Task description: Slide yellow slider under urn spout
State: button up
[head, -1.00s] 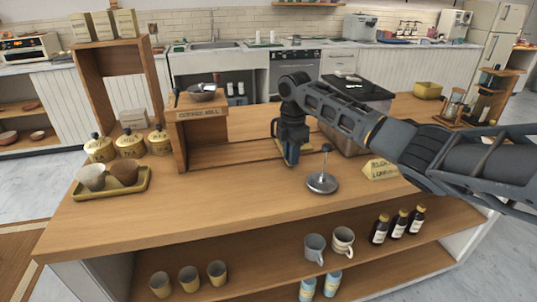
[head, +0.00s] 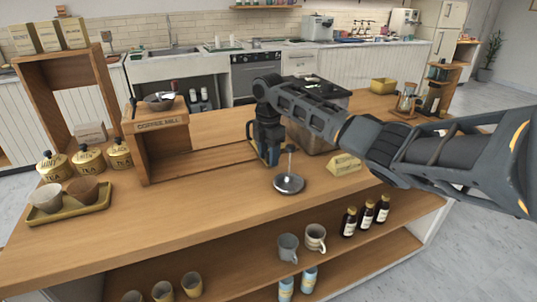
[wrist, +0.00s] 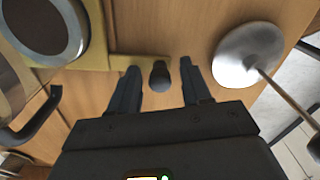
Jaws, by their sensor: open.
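The yellow slider (wrist: 92,56) shows in the wrist view as a flat plate at upper left with a narrow strip running right. A dark rounded knob (wrist: 160,76) stands by the strip's end. My gripper (wrist: 159,70) is open, with one finger on each side of the knob and visible gaps. A round dark-centred vessel (wrist: 45,22) is on or over the plate. In the head view, my gripper (head: 268,150) is low over the counter, hiding most of the slider. The boxy metal urn (head: 312,137) stands behind it, partly hidden by my arm; its spout is not distinguishable.
A metal stand with a round base (head: 289,184) is close right of my gripper. A yellow sign (head: 344,164) is farther right. The wooden coffee mill housing (head: 150,145) stands left. A tray (head: 72,212) with two cups is at far left.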

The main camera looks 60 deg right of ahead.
notch_tip(320, 180, up, 8)
jog(key=shift+f+b, duration=0.1)
jog(key=shift+b, duration=0.4)
jog(key=shift+a, duration=0.1)
